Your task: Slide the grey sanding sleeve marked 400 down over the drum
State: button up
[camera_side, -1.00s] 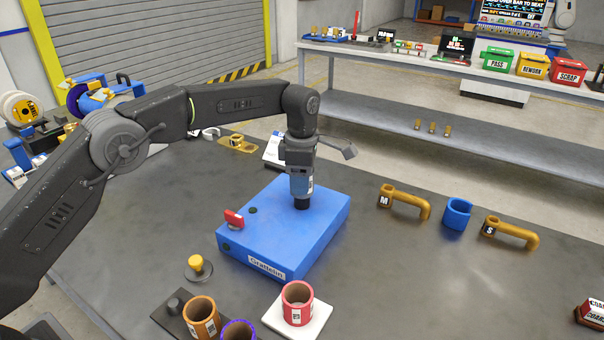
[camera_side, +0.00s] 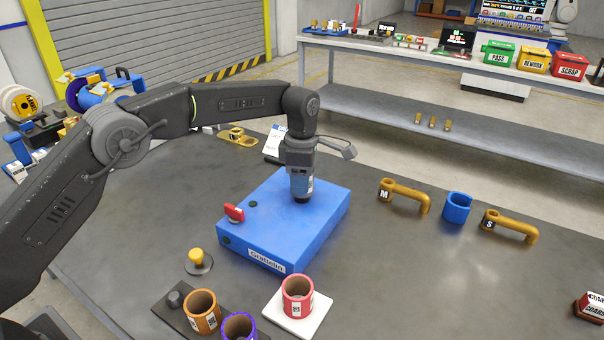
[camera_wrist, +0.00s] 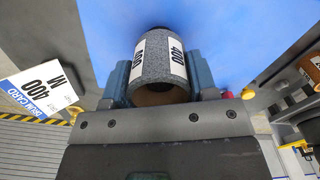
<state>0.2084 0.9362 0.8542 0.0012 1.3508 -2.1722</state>
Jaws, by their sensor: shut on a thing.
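In the wrist view, my gripper's blue fingers (camera_wrist: 160,78) are shut on the grey sanding sleeve (camera_wrist: 160,72), one on each side. Its white labels read 400, and its brown inner wall shows at the near opening. In the side view the fingers mostly cover the sleeve. A short dark piece, seemingly the drum's lower part (camera_side: 302,200), shows just beneath the fingers. The sleeve looks upright and in line with it. How far it surrounds the drum is hidden.
A red switch (camera_side: 234,213) is on the box's left side. Orange (camera_side: 203,320), purple (camera_side: 239,337) and red (camera_side: 297,305) sleeves stand in front.

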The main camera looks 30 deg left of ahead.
jog(key=shift+f, duration=0.65)
jog(key=shift+f, duration=0.3)
jog(key=o, duration=1.1)
jog(key=shift+r, duration=5)
jog(key=shift+r, duration=0.1)
